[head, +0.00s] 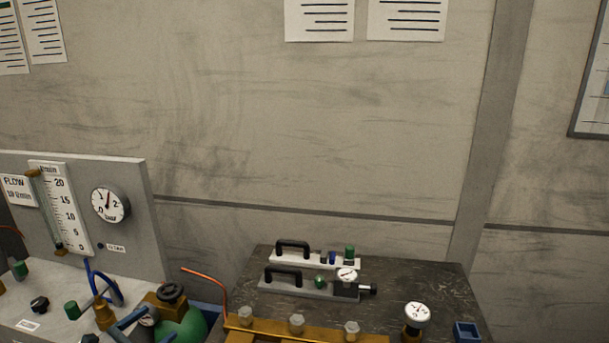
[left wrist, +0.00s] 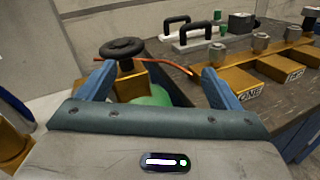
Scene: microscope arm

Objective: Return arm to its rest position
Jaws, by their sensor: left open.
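My left gripper (head: 147,326) is at the bottom left of the head view. In the left wrist view its two blue fingers (left wrist: 155,78) stand wide apart with nothing held between them. Beyond and partly between them are a black handwheel (left wrist: 122,48) on a brass valve block (left wrist: 128,82) and the top of a green cylinder (left wrist: 152,99). The handwheel (head: 172,293) and green cylinder (head: 190,328) also show in the head view, close by the gripper. I cannot tell whether the fingers touch the valve. My right gripper is not in view.
A panel with a flow tube (head: 62,210) and a dial gauge (head: 110,204) stands at left. A thin copper pipe (head: 215,283) rises near the valve. The dark bench (head: 410,285) carries two handled plates, a brass manifold (head: 300,332), a gauge (head: 417,314) and a blue box (head: 467,331).

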